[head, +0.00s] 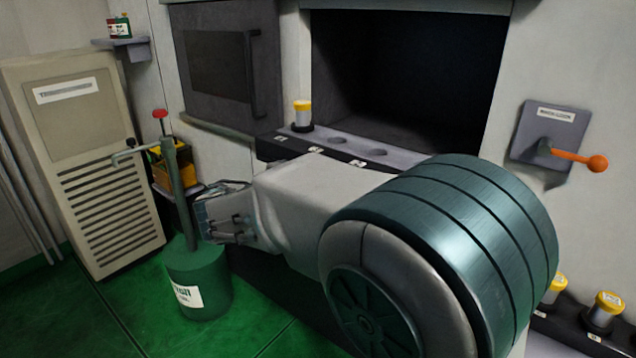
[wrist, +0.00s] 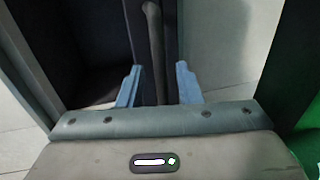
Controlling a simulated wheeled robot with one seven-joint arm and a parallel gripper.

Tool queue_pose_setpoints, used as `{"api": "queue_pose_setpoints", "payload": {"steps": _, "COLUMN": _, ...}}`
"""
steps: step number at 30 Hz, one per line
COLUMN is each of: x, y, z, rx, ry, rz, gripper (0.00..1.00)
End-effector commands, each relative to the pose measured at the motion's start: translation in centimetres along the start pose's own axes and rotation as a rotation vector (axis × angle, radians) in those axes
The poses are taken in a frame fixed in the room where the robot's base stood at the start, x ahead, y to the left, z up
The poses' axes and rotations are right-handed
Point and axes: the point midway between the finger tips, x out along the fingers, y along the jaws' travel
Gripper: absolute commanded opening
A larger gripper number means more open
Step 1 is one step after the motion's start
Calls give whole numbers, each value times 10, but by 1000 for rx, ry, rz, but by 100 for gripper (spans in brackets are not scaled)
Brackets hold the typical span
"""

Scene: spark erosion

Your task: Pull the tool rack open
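A tool rack (head: 358,150) with round holes and white labels runs along the machine front below the dark opening. One yellow-capped holder (head: 303,113) stands in its left end; my arm hides part of the front.
A green pump (head: 197,280) stands on the green floor close to my gripper. Behind it are a yellow bin (head: 160,170) and a beige cabinet (head: 105,190). A lever with an orange knob (head: 597,163) is right; more yellow-capped holders (head: 606,308) stand lower right.

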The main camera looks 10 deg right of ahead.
Motion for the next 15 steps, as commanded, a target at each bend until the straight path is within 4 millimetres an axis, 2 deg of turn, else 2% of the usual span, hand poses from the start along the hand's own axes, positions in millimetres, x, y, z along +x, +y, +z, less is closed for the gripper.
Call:
{"api": "queue_pose_setpoints", "payload": {"steps": 3, "x": -29, "y": 0, "z": -1, "rx": 0, "ry": 5, "rz": -1, "gripper": 32}}
{"api": "queue_pose_setpoints", "payload": {"steps": 9, "x": -73, "y": 0, "z": -1, "rx": 0, "ry": 4, "rz": -1, "gripper": 32}}
{"api": "queue_pose_setpoints", "payload": {"steps": 15, "x": -100, "y": 0, "z": 0, "rx": 0, "ry": 1, "rz": 0, "gripper": 32}}
